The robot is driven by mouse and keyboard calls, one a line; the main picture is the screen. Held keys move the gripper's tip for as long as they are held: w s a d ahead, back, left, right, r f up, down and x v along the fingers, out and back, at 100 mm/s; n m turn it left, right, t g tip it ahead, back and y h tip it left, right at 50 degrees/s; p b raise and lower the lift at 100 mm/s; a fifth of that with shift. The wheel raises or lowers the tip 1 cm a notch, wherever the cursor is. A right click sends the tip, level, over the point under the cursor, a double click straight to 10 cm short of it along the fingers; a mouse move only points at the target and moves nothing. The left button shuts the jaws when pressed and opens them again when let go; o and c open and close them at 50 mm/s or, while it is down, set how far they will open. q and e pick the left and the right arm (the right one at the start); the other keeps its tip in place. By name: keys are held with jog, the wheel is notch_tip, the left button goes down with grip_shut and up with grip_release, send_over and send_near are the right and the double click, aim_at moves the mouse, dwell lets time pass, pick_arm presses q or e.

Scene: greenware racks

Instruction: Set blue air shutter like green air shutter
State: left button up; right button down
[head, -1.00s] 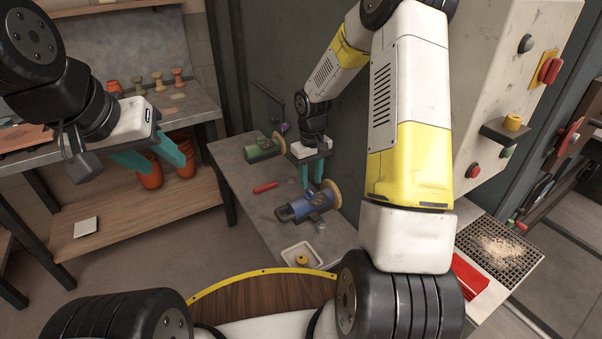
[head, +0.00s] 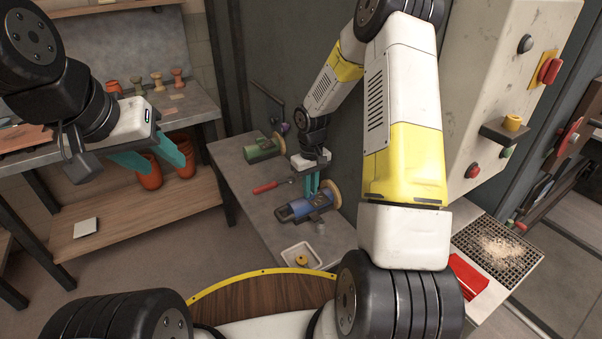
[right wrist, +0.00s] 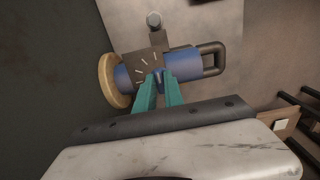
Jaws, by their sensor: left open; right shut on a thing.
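The blue burner (head: 298,210) lies on the grey table, with a round tan disc at its right end. In the right wrist view the blue body (right wrist: 182,64) has a dark plate (right wrist: 140,66) with pale tick marks. My right gripper (head: 311,190) is shut on a small part at the edge of that plate, apparently the blue air shutter (right wrist: 158,78), mostly hidden between the teal fingers. The green burner (head: 264,148) lies further back on the same table; its shutter setting is too small to read. My left gripper (head: 160,158) is open and empty, far left, away from both burners.
A red-handled tool (head: 266,187) lies between the burners. A white tray (head: 300,256) with a yellow piece stands at the table's front. A dark wall rises close behind the table. Shelves with orange pots (head: 148,172) stand at left.

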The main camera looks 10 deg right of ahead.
jog(key=shift+m, duration=0.3)
jog(key=m, duration=0.4)
jog(key=shift+a, duration=0.1)
jog(key=m, duration=0.5)
jog(key=shift+a, duration=0.1)
jog(key=m, duration=0.4)
jog(key=shift+w, duration=0.1)
jog(key=shift+w+m, duration=0.1)
jog(key=shift+m, duration=2)
jog(key=shift+a, duration=0.1)
jog(key=c, duration=1.4)
grip_release()
jog(key=shift+c, duration=0.2)
